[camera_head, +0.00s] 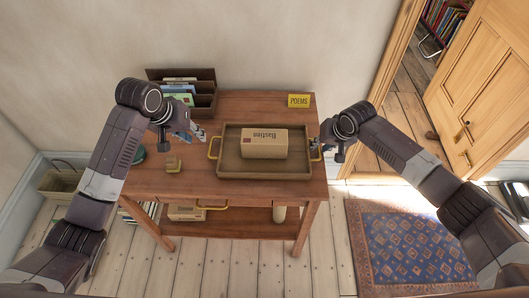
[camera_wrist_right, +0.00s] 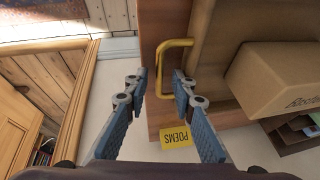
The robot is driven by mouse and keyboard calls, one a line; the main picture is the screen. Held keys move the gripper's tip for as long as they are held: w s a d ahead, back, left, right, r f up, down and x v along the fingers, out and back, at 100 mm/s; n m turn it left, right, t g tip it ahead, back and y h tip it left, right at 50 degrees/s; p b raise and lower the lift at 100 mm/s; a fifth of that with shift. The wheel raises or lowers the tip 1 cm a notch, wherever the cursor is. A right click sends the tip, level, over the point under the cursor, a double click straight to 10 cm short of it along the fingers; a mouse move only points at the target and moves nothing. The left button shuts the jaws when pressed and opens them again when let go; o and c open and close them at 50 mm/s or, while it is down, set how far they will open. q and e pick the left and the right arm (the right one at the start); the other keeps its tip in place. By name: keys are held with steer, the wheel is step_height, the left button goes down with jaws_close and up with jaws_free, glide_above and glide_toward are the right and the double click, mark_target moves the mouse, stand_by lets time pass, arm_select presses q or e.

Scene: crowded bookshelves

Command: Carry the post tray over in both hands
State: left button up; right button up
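The brown post tray (camera_head: 231,165) lies on the wooden table and holds a cardboard parcel (camera_head: 264,145) marked "Bastien". It has a yellow handle at its left end (camera_head: 213,148) and one at its right end, which shows in the right wrist view (camera_wrist_right: 189,68). My left gripper (camera_head: 201,136) is just up and left of the left handle, apart from it, and looks open and empty. My right gripper (camera_head: 317,147) is at the right handle; in the right wrist view its fingers (camera_wrist_right: 159,80) are spread, with the handle between and beyond their tips, not clamped.
A letter rack (camera_head: 205,101) and a yellow "POEMS" sign (camera_head: 299,101) stand at the table's back. A small brass-coloured object (camera_head: 173,165) is left of the tray. A lower shelf (camera_head: 240,222) holds another box. A patterned rug (camera_head: 410,245) and open door (camera_head: 485,80) are right.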

steer(key=v, duration=1.2)
